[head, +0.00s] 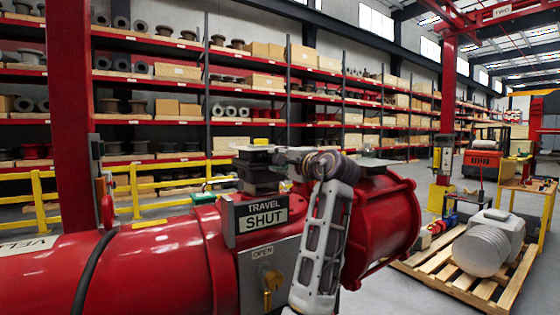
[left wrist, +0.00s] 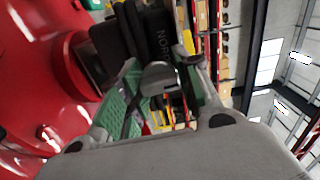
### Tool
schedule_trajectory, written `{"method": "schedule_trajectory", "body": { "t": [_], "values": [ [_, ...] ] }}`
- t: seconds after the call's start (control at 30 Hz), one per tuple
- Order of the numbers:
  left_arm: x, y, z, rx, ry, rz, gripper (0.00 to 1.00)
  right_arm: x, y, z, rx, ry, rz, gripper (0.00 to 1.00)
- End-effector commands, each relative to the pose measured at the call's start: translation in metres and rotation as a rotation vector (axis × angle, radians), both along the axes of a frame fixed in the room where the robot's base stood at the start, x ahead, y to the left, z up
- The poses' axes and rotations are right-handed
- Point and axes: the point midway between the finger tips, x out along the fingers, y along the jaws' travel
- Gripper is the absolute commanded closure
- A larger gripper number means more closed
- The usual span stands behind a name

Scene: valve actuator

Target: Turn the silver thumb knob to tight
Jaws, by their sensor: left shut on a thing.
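The red valve actuator (head: 140,265) fills the lower left of the head view. A black box (head: 258,172) stands on top of it, behind a TRAVEL SHUT sign (head: 263,214). My left gripper (head: 283,156) is at the right side of this box. In the left wrist view, the silver thumb knob (left wrist: 160,77) lies between the green-padded fingers of my left gripper (left wrist: 160,90), beside the black box (left wrist: 148,35). The fingers are shut on the knob. In the head view the gripper hides the knob. My right gripper is not in view.
An OPEN plate (head: 262,270) with a brass-coloured part is on the actuator's front, below the sign. Yellow railings (head: 135,190) and stocked shelves (head: 245,90) stand behind. A pallet (head: 500,290) with a grey motor-like unit (head: 482,245) is on the floor at right.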

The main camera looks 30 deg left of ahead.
Motion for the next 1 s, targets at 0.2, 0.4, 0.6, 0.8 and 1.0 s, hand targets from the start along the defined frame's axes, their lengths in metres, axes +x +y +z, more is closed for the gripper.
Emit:
{"method": "schedule_trajectory", "body": {
  "t": [0.2, 0.4, 0.6, 0.8, 1.0],
  "values": [
    [0.000, 0.000, 0.000, -0.001, 0.001, 0.000, 0.45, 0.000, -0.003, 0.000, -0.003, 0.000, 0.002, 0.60],
    [0.000, 0.000, 0.000, -0.001, 0.000, 0.000, 0.45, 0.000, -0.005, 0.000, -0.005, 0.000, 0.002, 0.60],
    [-0.001, -0.002, 0.000, 0.000, -0.001, -0.001, 0.45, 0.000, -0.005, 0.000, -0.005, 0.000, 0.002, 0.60],
    [-0.006, -0.012, -0.001, -0.002, 0.000, -0.002, 0.45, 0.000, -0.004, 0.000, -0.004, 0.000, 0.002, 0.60],
    [-0.018, -0.032, -0.001, -0.001, 0.000, -0.002, 0.45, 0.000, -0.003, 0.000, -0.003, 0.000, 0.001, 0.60]
  ]
}}
